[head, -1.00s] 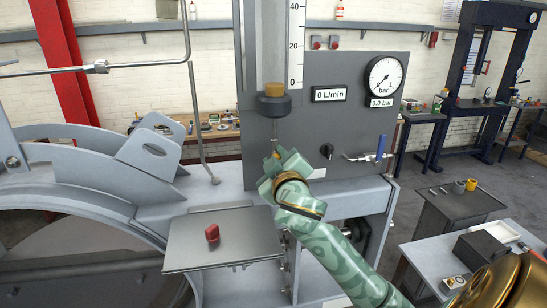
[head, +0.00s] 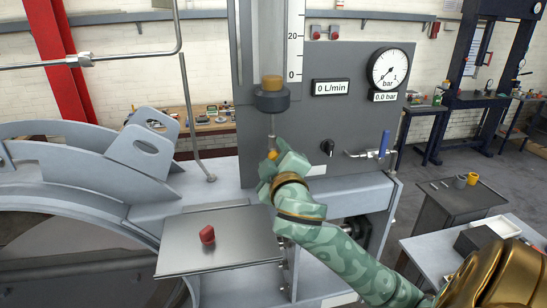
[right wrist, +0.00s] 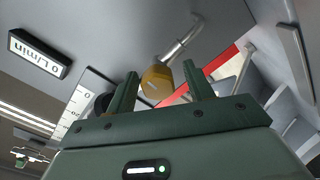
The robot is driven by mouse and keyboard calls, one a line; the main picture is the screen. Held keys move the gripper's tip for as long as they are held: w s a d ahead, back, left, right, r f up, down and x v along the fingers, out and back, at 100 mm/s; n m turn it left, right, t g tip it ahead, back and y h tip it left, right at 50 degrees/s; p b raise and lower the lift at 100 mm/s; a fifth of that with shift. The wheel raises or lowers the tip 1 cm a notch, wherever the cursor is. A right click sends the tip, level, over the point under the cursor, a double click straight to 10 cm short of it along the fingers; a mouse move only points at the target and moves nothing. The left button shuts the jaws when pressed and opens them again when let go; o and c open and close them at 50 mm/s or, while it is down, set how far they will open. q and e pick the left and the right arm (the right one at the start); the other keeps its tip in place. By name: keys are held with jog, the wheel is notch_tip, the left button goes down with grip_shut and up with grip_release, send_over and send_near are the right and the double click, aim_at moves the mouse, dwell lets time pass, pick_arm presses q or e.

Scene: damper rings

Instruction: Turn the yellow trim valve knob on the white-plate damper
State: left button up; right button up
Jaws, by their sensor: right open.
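The yellow knob (right wrist: 156,81) sits on the end of a bent metal pipe in the right wrist view. In the head view only a small part of it (head: 272,154) shows beside my right gripper (head: 275,162). My right gripper (right wrist: 160,68) is open. In the right wrist view its two fingers stand on either side of the knob, the left finger nearer to it than the right. Neither finger is clearly touching it. No white plate can be made out at the knob. My left gripper is not in view.
A grey panel (head: 357,125) behind carries a dial gauge (head: 389,69), a flow display (head: 332,88), a black knob (head: 327,146) and a blue-handled valve (head: 384,144). A red knob (head: 207,235) sits on a metal plate (head: 180,258) below left. A grey flanged housing (head: 60,175) fills the left.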

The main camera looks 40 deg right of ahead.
jog(key=shift+v, duration=0.9)
jog(key=p+v, duration=0.5)
jog(key=v, duration=0.1)
jog(key=shift+r, duration=0.1)
